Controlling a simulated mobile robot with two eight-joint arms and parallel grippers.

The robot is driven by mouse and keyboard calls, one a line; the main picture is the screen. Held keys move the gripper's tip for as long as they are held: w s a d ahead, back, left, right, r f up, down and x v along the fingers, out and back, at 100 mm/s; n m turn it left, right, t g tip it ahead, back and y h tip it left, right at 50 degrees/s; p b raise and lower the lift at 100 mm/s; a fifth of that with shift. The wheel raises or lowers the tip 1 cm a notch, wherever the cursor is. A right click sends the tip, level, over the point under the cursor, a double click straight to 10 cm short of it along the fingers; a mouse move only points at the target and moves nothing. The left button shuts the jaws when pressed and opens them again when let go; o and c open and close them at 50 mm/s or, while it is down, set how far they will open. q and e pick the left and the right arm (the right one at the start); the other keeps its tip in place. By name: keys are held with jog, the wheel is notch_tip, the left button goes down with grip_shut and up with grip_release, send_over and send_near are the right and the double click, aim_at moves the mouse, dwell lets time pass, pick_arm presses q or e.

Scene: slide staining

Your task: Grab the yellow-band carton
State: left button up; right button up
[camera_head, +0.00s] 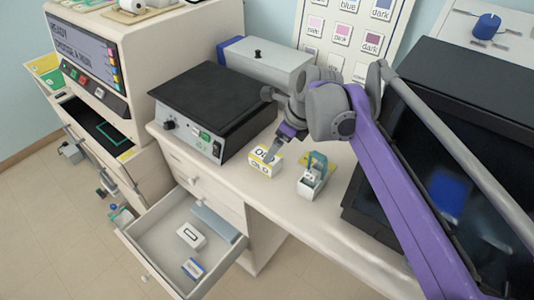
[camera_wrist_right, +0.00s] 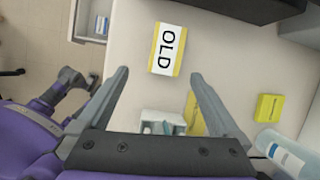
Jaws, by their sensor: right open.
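The yellow-band carton (camera_head: 261,168), a small white box marked OLD, sits on the bench in front of the black-topped device. In the right wrist view the carton (camera_wrist_right: 160,60) lies just beyond the fingertips, roughly in line with the gap between them. My right gripper (camera_head: 275,154) is open and close above the carton, partly covering it in the head view. In the wrist view the right gripper (camera_wrist_right: 160,76) has its fingers wide apart with nothing held. I see no left gripper in the head view.
A white holder with a teal part (camera_head: 315,178) stands right of the carton. The black-topped device (camera_head: 212,95) is behind it to the left. An open drawer (camera_head: 150,255) below holds small boxes. In the wrist view a yellow box (camera_wrist_right: 269,107) and a bottle (camera_wrist_right: 287,152) are at right.

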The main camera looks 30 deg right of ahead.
jog(key=shift+w+d+f+m, duration=0.25)
jog(key=shift+w+d+m, duration=0.05)
jog(key=shift+w+m, duration=0.35)
jog(key=x, duration=0.3)
jog(key=shift+a+f+b, duration=0.2)
jog(key=shift+f+b, duration=0.1)
jog(key=shift+w+x, duration=0.15)
jog(key=shift+x, duration=1.35)
jog(key=shift+w+x, duration=0.15)
jog(key=shift+x, duration=1.4)
jog(key=shift+r, duration=0.2)
jog(key=c, duration=1.4)
